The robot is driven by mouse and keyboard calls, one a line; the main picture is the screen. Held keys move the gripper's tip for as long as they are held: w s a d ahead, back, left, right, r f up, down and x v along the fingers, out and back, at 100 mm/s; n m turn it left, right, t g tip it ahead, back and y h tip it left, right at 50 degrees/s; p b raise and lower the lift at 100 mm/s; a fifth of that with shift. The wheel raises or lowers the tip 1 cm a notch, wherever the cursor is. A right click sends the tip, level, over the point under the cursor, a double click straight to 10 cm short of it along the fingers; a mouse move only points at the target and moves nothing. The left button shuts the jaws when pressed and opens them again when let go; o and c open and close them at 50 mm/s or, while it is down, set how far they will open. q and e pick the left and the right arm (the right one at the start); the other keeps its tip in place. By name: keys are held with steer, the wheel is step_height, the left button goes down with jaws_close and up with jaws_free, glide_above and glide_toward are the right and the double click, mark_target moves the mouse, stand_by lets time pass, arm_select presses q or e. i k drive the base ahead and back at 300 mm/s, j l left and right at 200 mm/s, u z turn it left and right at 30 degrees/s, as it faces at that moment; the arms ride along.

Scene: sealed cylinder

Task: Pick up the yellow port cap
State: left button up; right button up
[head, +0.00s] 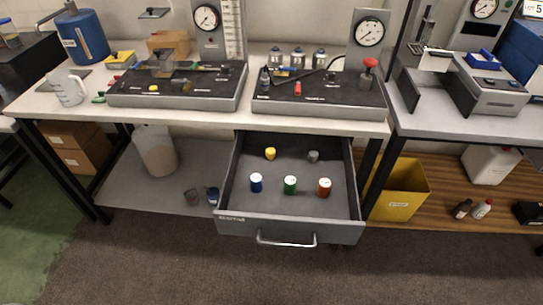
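A small yellow cap-like piece (270,153) stands at the back left inside the open grey drawer (232,190). A second small yellow piece (153,88) sits on the dark top of the left bench panel (120,98). Both are small in the picture, and I cannot tell for sure which is the port cap. Neither gripper is in the head view, and nothing is touching either yellow piece.
A right panel (330,100) stands above the drawer. A yellow bin (402,185) is right of the drawer. Floor in front is clear.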

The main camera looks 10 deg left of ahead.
mark_target(270, 153)
steer(key=i, duration=0.5)
steer(key=j+z, duration=0.1)
steer(key=z, duration=1.15)
